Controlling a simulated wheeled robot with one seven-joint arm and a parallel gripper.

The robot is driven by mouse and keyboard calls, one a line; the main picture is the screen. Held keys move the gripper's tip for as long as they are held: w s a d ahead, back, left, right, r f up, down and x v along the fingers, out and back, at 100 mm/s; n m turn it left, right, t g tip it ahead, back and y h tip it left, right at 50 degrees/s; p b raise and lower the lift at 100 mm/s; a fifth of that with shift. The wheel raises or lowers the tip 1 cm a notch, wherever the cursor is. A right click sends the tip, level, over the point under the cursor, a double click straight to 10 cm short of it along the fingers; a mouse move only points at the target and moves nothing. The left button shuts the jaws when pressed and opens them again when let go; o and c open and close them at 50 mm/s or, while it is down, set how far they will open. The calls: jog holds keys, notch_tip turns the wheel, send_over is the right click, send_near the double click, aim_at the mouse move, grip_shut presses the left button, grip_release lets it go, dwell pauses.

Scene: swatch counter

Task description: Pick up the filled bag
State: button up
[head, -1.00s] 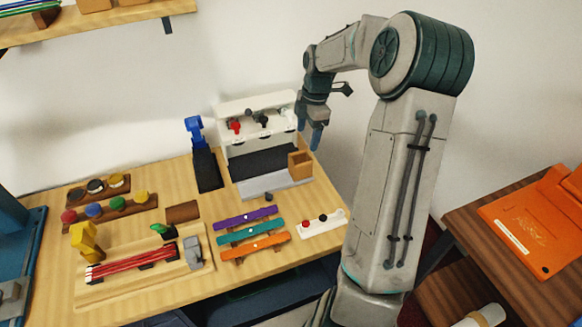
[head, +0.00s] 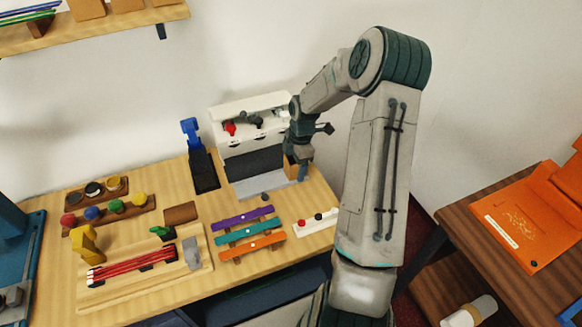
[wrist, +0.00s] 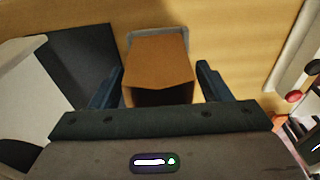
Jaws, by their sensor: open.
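The filled bag is a small brown box-shaped bag (head: 288,168) on the right end of a grey tray (head: 262,183) at the white machine (head: 228,110). In the wrist view the bag (wrist: 158,60) lies straight ahead, its tan top facing the camera and a darker side nearer me. My gripper (wrist: 160,72) is open, with one blue finger to each side of the bag and gaps showing between. In the head view my gripper (head: 303,172) points down at the bag and partly hides it. I cannot tell whether the fingertips are level with the bag or above it.
The white machine with red and dark knobs stands directly left of my gripper. A blue stand (head: 194,145) is further left. Purple, teal and orange bars (head: 252,254) and a white knob block (head: 316,222) lie in front. Bare wood shows right of the tray.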

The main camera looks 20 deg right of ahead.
jog(key=c, duration=1.1)
jog(key=shift+r, duration=0.1)
